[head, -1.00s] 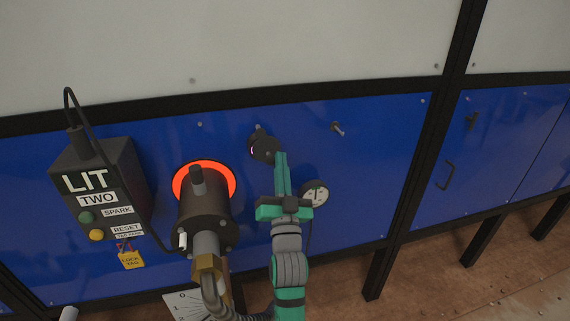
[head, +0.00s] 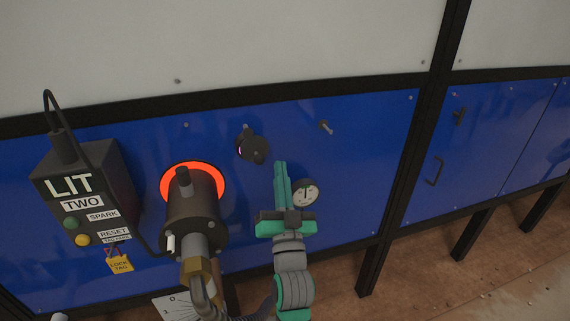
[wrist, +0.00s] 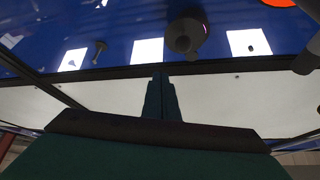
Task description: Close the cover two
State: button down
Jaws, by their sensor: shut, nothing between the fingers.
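The cover, a small dark round piece (head: 257,149), sits at a fitting on the blue panel right of the burner. A thin pinkish edge shows at the fitting's left side, so the cover does not seem to hide all of the opening. In the wrist view the dark fitting (wrist: 184,36) is near the top, right of centre. My gripper (head: 281,166) is shut and empty, below and right of the cover, with a gap between them in the head view. Its green fingers (wrist: 161,80) point toward the panel in the wrist view. No label two shows on the cover itself.
A burner (head: 192,222) with a glowing orange ring and hose stands left of my gripper. A control box (head: 80,185) reads LIT and TWO. A gauge (head: 306,192) is close right of my fingers. A peg (head: 326,127) sticks out at upper right.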

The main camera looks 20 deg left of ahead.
aim_at(256, 153)
jog(key=s+d+r+m+g, duration=0.3)
jog(key=d+m+g, duration=0.3)
jog(key=g, duration=0.2)
jog(key=w+a+f, duration=0.2)
jog(key=w+a, duration=0.4)
jog(key=a, duration=0.4)
dwell(0.6)
jog(key=shift+d, duration=0.1)
